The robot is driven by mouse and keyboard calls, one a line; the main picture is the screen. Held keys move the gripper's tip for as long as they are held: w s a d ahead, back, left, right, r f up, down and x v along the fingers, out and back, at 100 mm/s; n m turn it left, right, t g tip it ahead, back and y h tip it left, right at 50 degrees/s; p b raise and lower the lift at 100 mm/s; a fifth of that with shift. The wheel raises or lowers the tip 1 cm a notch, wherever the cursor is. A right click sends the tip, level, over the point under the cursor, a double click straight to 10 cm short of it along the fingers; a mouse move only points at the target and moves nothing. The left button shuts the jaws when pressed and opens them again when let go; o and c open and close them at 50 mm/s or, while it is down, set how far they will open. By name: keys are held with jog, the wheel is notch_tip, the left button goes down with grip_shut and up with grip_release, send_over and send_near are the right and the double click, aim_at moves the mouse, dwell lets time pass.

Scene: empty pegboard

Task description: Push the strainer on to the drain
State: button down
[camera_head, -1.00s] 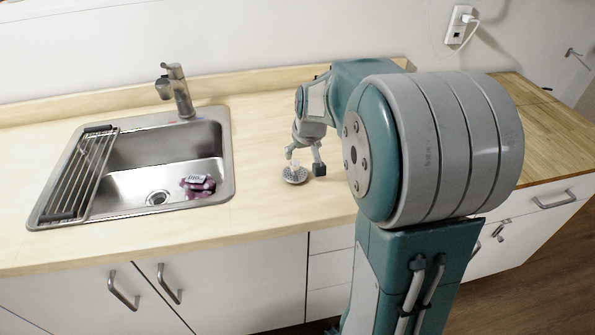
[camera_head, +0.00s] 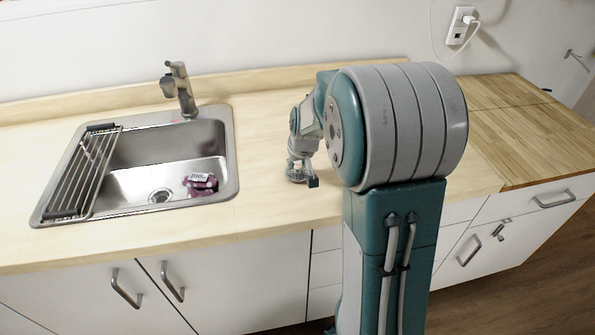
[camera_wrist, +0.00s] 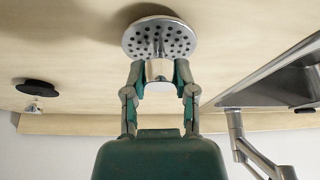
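The strainer is a round metal disc with holes and a knob. It lies on the counter right of the sink in the head view (camera_head: 295,177). In the wrist view the strainer (camera_wrist: 160,40) is upper middle, its knob pointing toward my gripper. My gripper (camera_wrist: 160,72) has one finger on each side of the knob. The fingers look spread, and firm contact is not clear. In the head view my gripper (camera_head: 302,172) is low over the strainer and partly covers it. The drain (camera_head: 160,196) is a round opening in the sink floor, uncovered.
The steel sink (camera_head: 231,170) holds a purple packet (camera_head: 200,184) beside the drain. A drying rack (camera_head: 85,172) covers its left side. The faucet (camera_head: 181,90) stands behind it. Bare wooden counter (camera_head: 258,150) lies between sink and gripper.

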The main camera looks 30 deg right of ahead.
jog(key=shift+d, duration=0.1)
jog(key=shift+r, duration=0.15)
jog(key=r, duration=0.3)
jog(key=shift+s+d+r, duration=0.1)
jog(key=shift+s+r, duration=0.15)
jog(key=s+d+r, duration=0.2)
jog(key=s+r, duration=0.7)
jog(key=s, duration=0.4)
jog(key=shift+s, duration=0.2)
jog(key=c, duration=1)
grip_release()
jog(key=shift+d, duration=0.1)
grip_shut()
jog(key=shift+w, duration=0.1)
